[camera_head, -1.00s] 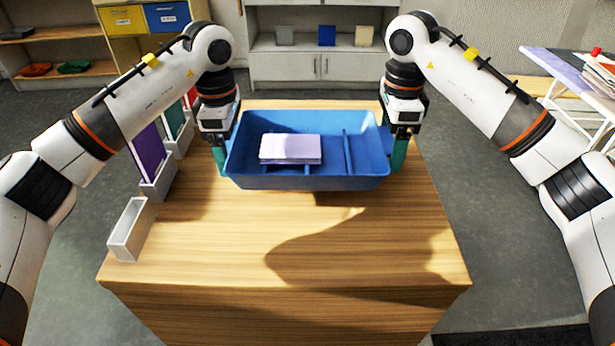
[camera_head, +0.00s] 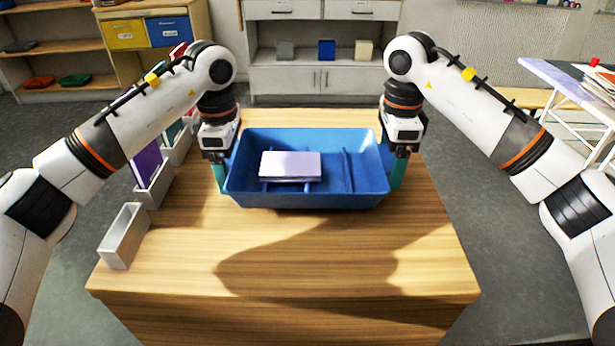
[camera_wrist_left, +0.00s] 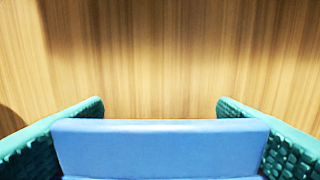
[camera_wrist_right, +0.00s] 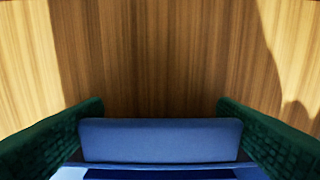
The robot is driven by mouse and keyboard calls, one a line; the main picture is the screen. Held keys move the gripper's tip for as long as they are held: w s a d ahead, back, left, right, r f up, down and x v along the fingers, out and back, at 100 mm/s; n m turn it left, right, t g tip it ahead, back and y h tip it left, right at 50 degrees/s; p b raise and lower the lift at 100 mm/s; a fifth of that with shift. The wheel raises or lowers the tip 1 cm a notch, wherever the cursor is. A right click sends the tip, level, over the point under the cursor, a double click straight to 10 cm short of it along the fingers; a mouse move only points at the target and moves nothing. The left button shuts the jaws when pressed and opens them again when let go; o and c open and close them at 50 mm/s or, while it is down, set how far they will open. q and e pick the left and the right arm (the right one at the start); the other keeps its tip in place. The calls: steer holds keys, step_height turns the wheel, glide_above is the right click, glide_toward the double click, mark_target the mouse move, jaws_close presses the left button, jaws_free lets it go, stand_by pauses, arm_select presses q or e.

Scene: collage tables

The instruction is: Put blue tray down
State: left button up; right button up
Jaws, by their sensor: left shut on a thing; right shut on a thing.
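The blue tray (camera_head: 306,198) is level over the middle of the wooden table (camera_head: 180,275). My left gripper (camera_head: 220,178) is shut on the tray's left end wall, and my right gripper (camera_head: 398,172) is shut on its right end wall. In the left wrist view the tray's rim (camera_wrist_left: 160,148) sits between the green fingers, and in the right wrist view its rim (camera_wrist_right: 160,140) does too. Whether the tray's underside touches the table is hidden. A pale lilac stack (camera_head: 290,166) lies inside the tray, left of a blue divider bar (camera_head: 348,170).
A grey open holder (camera_head: 124,236) stands at the table's left edge, with more holders and upright purple and teal panels behind it. The table in front of the tray is clear apart from shadows. A white side table (camera_head: 560,80) stands at right.

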arm_select(q)
step_height(320, 180, down, 2)
steer(key=shift+f+b, duration=0.1)
steer(key=shift+b, duration=0.75)
arm_select(e)
step_height(320, 180, down, 2)
steer(key=shift+f, duration=0.1)
arm_select(q)
steer(key=o, duration=1)
arm_select(e)
steer(key=o, duration=1)
arm_select(q)
steer(key=shift+o, duration=0.2)
arm_select(e)
steer(key=shift+o, duration=0.2)
arm_select(q)
step_height(320, 180, up, 12)
steer(key=shift+f, duration=0.15)
steer(key=shift+r, duration=0.2)
arm_select(e)
steer(key=shift+r, duration=0.6)
step_height(320, 180, up, 11)
steer(key=shift+f, duration=0.1)
